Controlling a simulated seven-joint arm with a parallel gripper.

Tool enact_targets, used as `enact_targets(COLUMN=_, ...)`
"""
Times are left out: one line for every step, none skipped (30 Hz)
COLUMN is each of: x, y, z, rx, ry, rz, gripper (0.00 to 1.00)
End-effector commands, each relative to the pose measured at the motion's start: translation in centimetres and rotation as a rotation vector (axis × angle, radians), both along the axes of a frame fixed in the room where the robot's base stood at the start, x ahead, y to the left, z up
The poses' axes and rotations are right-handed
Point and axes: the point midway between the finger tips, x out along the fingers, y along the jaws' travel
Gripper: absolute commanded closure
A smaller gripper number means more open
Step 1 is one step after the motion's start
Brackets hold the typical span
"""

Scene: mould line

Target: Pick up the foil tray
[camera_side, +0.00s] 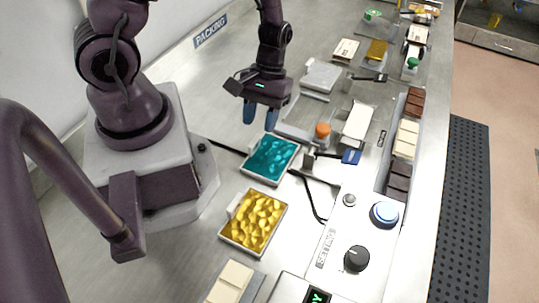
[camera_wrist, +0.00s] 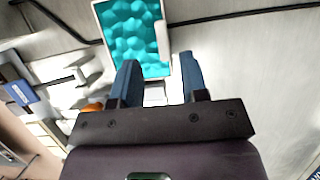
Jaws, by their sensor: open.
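A white-rimmed tray filled with crumpled teal foil (camera_side: 271,159) lies on the steel bench; it also shows in the wrist view (camera_wrist: 130,30), beyond my fingertips. A second white-rimmed tray with gold foil (camera_side: 254,221) lies nearer the side camera, apart from the teal one; it is not seen in the wrist view. Both trays have a pale upright strip at one edge. My gripper (camera_side: 260,116) has blue fingers, spread apart and empty, pointing down above the bench just behind the teal tray. In the wrist view the fingers (camera_wrist: 159,62) are clearly separated, with nothing between them touching.
An orange-capped jar (camera_side: 322,131) and a blue-ended tool (camera_side: 350,156) are right of the teal tray. Dark cables run beside it.

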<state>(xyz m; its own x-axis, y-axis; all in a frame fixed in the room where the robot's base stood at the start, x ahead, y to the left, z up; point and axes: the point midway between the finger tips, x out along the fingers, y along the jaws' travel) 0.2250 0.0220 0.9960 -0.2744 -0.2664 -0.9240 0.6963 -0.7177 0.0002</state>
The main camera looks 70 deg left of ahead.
Motion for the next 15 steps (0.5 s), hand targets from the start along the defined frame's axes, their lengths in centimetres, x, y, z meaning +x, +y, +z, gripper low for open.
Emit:
enact_targets(x=-0.1, y=-0.1, z=-0.3, rx=0.000, ry=0.002, rz=0.001, gripper=0.60)
enact_targets(x=-0.2, y=-0.1, z=-0.4, rx=-0.001, ry=0.003, rz=0.001, gripper=0.60)
enact_targets(x=-0.4, y=-0.2, z=-0.7, rx=-0.001, ry=0.003, rz=0.001, gripper=0.60)
enact_targets(x=-0.5, y=-0.2, z=-1.0, rx=0.000, ry=0.004, rz=0.000, gripper=0.60)
enact_targets(x=-0.7, y=-0.4, z=-1.4, rx=-0.002, ry=0.007, rz=0.001, gripper=0.60)
enact_targets(x=-1.0, y=-0.5, z=-2.0, rx=-0.001, ry=0.007, rz=0.002, gripper=0.60)
enact_targets(x=-1.3, y=-0.6, z=-2.4, rx=-0.002, ry=0.008, rz=0.002, gripper=0.60)
enact_targets(x=-1.4, y=-0.7, z=-2.9, rx=-0.002, ry=0.008, rz=0.002, gripper=0.60)
enact_targets(x=-1.6, y=-0.9, z=-3.4, rx=-0.002, ry=0.007, rz=0.001, gripper=0.60)
enact_targets(x=-1.7, y=-1.0, z=-3.8, rx=-0.002, ry=0.005, rz=0.000, gripper=0.60)
enact_targets(x=-1.8, y=-1.0, z=-4.1, rx=-0.001, ry=0.004, rz=0.000, gripper=0.60)
enact_targets(x=-1.8, y=-1.2, z=-4.4, rx=-0.002, ry=0.004, rz=0.001, gripper=0.60)
enact_targets(x=-1.9, y=-1.2, z=-4.6, rx=-0.001, ry=0.003, rz=0.001, gripper=0.60)
enact_targets(x=-1.9, y=-1.3, z=-4.8, rx=0.000, ry=0.002, rz=0.001, gripper=0.60)
enact_targets(x=-1.9, y=-1.3, z=-4.9, rx=-0.001, ry=0.001, rz=0.000, gripper=0.60)
